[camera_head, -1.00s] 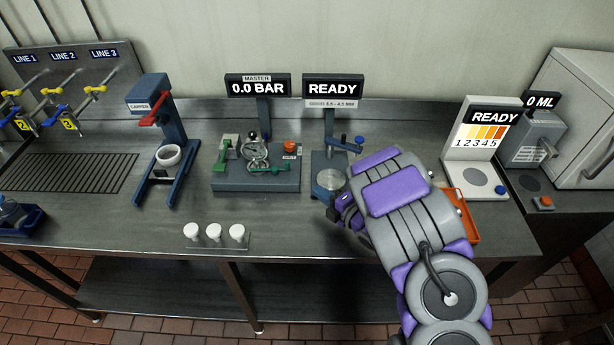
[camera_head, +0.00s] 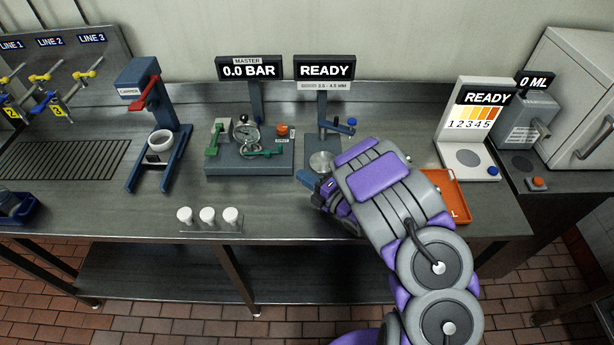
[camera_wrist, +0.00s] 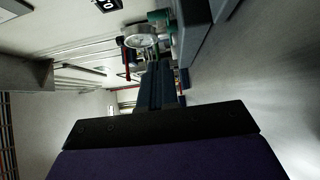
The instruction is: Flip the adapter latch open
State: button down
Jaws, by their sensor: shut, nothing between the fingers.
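The master gauge station is a grey-green block (camera_head: 225,168) with a round dial gauge (camera_head: 245,133), which also shows in the wrist view (camera_wrist: 140,40). A green lever piece (camera_head: 262,153) lies across its front and another green piece (camera_head: 213,142) stands at its left. I cannot tell for certain which green piece is the adapter latch. My gripper (camera_head: 306,180) is shut and empty, just off the block's right front corner and apart from both green pieces. In the wrist view its dark fingers (camera_wrist: 160,88) point toward the gauge side.
The READY gauge stand (camera_head: 322,160) is close behind my gripper. An orange tray (camera_head: 455,190) lies right of my arm. White caps (camera_head: 207,215) stand in a row at the front edge. The blue capper (camera_head: 140,90) is at left. Bench between caps and station is clear.

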aim_at(286, 164)
jog(key=x, duration=0.7)
jog(key=shift+s+a+b, duration=0.2)
jog(key=shift+s+b, duration=0.1)
jog(key=shift+b, duration=0.05)
jog(key=w, duration=0.3)
jog(key=shift+w+a, duration=0.1)
jog(key=shift+w+b, duration=0.35)
jog(key=shift+w, duration=0.35)
jog(key=shift+a, duration=0.1)
